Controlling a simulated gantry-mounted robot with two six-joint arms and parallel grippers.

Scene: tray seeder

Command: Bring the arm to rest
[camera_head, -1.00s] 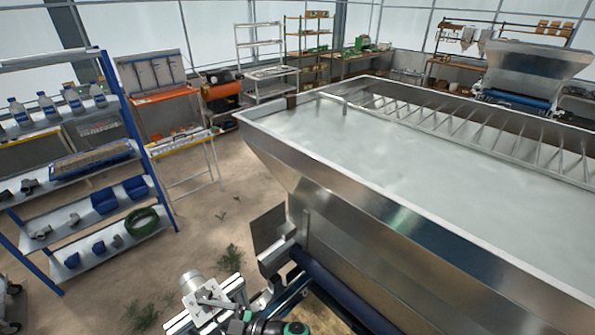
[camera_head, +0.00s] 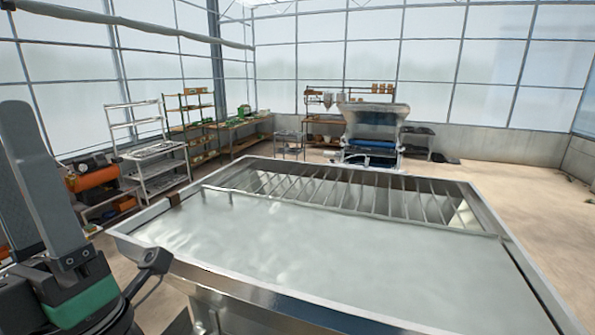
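My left gripper (camera_head: 18,150) stands at the left edge with its grey fingers pointing up. A green band and a small dark camera on a bracket show at its base. It is in front of the left end of the large metal hopper (camera_head: 330,307), and no object shows in it. The fingers overlap and are partly cut off by the picture edge, so their gap cannot be judged. My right gripper is not in view.
A machine with a blue roller (camera_head: 372,143) stands at the back. Open floor (camera_head: 530,190) lies at right.

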